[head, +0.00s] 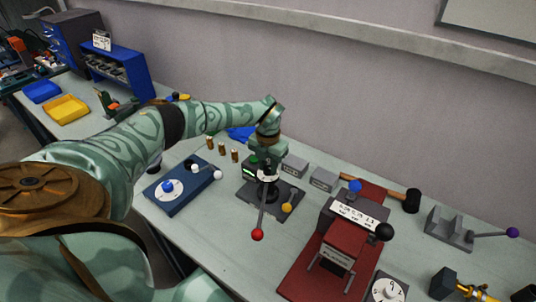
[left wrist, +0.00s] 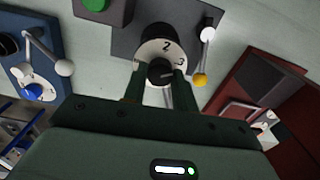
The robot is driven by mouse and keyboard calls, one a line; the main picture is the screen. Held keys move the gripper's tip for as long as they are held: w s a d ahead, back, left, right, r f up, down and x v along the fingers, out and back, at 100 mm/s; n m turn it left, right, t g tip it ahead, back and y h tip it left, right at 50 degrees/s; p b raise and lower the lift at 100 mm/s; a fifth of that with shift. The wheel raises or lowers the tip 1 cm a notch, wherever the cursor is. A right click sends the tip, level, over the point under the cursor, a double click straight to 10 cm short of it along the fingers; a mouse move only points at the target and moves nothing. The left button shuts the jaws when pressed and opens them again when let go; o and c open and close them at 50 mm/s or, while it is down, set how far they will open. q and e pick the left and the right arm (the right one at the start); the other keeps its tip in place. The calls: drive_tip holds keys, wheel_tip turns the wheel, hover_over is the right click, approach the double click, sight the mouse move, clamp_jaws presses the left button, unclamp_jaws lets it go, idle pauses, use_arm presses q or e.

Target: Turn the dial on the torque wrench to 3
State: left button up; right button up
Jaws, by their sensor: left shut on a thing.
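My left gripper (head: 268,152) reaches down over a dark stand in the middle of the bench. In the left wrist view, its fingers (left wrist: 161,84) are shut on the black knob (left wrist: 158,69) at the middle of a round white dial (left wrist: 150,48). The figure 2 shows at the dial's top and a 3 at its right. A pale mark on the knob points right, roughly toward the 3; its exact alignment is hard to tell. The dial's lower part is hidden by the fingers. In the head view, the dial (head: 268,177) is small. My right gripper is out of view.
A red-ball lever (head: 257,234) and a yellow ball (head: 287,208) stand close to the dial. A blue plate with a blue knob (head: 168,187) lies left. A red press (head: 340,245), a mallet (head: 411,200) and another numbered dial (head: 388,290) lie right. Free bench shows in front.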

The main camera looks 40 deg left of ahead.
sight(267, 168)
use_arm(q)
drive_tip(key=o, duration=1)
wheel_tip(267, 168, up, 16)
drive_tip(key=shift+r+p, duration=0.2)
drive_tip(key=shift+p, duration=0.6)
drive_tip(key=shift+a, duration=0.1)
